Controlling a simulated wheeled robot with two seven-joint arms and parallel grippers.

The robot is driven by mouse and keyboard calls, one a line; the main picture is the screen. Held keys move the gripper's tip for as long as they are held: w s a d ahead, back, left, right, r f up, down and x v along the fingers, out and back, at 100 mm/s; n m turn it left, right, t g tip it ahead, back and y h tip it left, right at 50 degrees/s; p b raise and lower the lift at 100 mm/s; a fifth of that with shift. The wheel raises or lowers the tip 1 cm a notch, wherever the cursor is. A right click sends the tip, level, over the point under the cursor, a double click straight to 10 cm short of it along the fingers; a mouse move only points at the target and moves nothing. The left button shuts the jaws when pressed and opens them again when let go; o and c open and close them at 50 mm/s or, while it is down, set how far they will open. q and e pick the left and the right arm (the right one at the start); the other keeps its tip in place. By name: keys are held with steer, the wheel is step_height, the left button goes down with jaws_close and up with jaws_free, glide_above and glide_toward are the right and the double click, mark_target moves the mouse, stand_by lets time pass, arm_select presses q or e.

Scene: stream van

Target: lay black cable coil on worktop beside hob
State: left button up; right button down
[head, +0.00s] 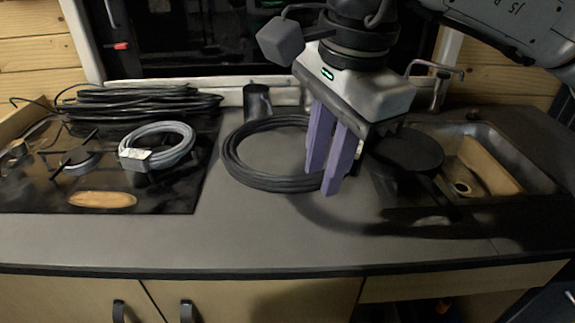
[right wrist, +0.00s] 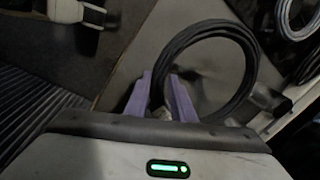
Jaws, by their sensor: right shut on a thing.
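The black cable coil (head: 236,163) lies on or just above the grey worktop (head: 262,231), to the right of the hob (head: 190,192) in the head view. I cannot tell whether it touches the surface. My right gripper (head: 330,188) has its purple fingers shut on the right side of the coil. In the right wrist view the coil (right wrist: 249,65) passes between the purple fingers (right wrist: 172,92), with its ring reaching away from the gripper.
A grey cable coil (head: 178,157) and a larger black cable bundle (head: 150,101) lie on the hob. A dark cup (head: 257,100) stands behind the coil. A sink (head: 497,160) is at right, with a dark round thing (head: 409,151) beside it. The front worktop is clear.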

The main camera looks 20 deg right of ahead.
steer(key=f, duration=0.5)
steer(key=shift+s+f, duration=0.1)
steer(key=shift+s, duration=0.15)
steer(key=shift+f, duration=2.15)
steer(key=c, duration=1.5)
jaws_free()
steer(key=r, duration=0.4)
steer(key=s+r, duration=0.1)
steer(key=r, duration=0.3)
steer(key=s+r, duration=0.1)
steer(key=r, duration=0.3)
steer(key=shift+d, duration=0.25)
